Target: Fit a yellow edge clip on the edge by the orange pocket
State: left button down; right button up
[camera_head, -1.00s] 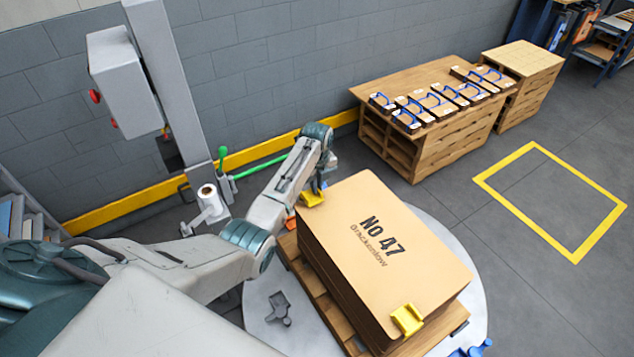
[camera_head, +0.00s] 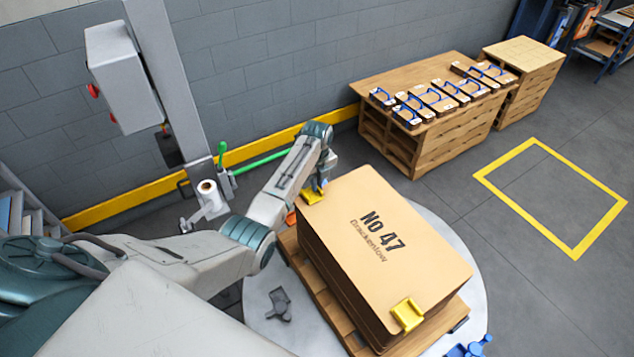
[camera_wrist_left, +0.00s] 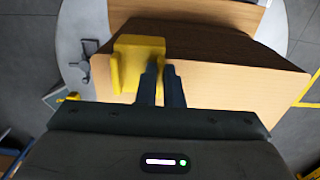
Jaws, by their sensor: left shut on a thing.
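A stack of tan board blanks (camera_head: 400,222), printed "No 47", lies on a wooden pallet. One yellow edge clip (camera_head: 312,195) is at the stack's far left corner, beside a small orange piece (camera_head: 291,218) that may be the orange pocket, mostly hidden by my arm. My left gripper (camera_head: 321,187) is shut on this clip; in the left wrist view its fingers (camera_wrist_left: 161,80) are close together at the clip's (camera_wrist_left: 133,62) side, over the stack edge. I cannot tell whether the clip is fully seated. Another yellow clip (camera_head: 407,314) sits on the near edge. My right gripper is not in view.
The pallet (camera_head: 318,300) stands on a round light plate (camera_head: 458,250) with a grey fitting (camera_head: 279,305) and a blue one (camera_head: 470,347). A wooden bench (camera_head: 440,140) with several blue-handled blocks is behind. A post (camera_head: 165,80) stands near my left arm.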

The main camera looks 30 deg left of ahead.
pick_arm(q)
jog(key=c, duration=1.5)
grip_release()
notch_tip(320, 180, up, 11)
jog(key=b, duration=0.2)
jog(key=shift+f, duration=0.15)
